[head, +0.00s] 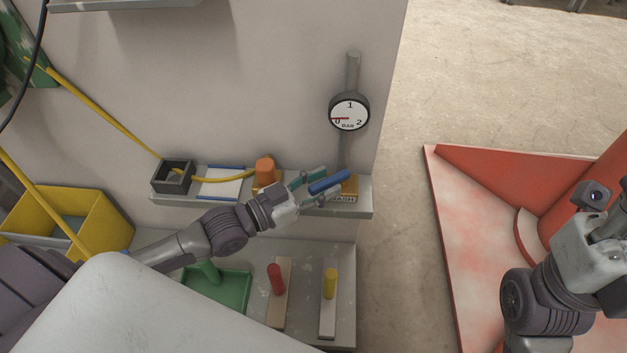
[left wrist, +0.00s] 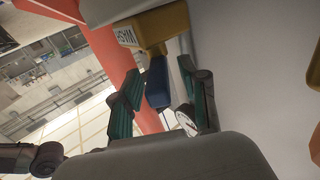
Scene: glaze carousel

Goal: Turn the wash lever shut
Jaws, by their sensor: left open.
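The wash lever (head: 329,183) has a blue handle on a brass-yellow valve body (head: 350,187) with a WASH label, at the right end of the wall shelf. The handle slants slightly up to the right. My left gripper (head: 316,186) is open at the handle, its teal fingers close to it. In the left wrist view, the blue handle (left wrist: 157,82) shows between the two spread fingers (left wrist: 162,100), and the WASH valve body (left wrist: 155,27) is above. I cannot tell whether a finger touches the handle. My right gripper (head: 602,240) is at the right edge, its fingertips not clear.
A round gauge (head: 349,111) on a pipe above the lever has its red needle near 0. An orange knob (head: 265,169), a white pad (head: 219,187) and a dark box (head: 173,176) share the shelf. Below are a green tray (head: 238,292) and red and yellow handles.

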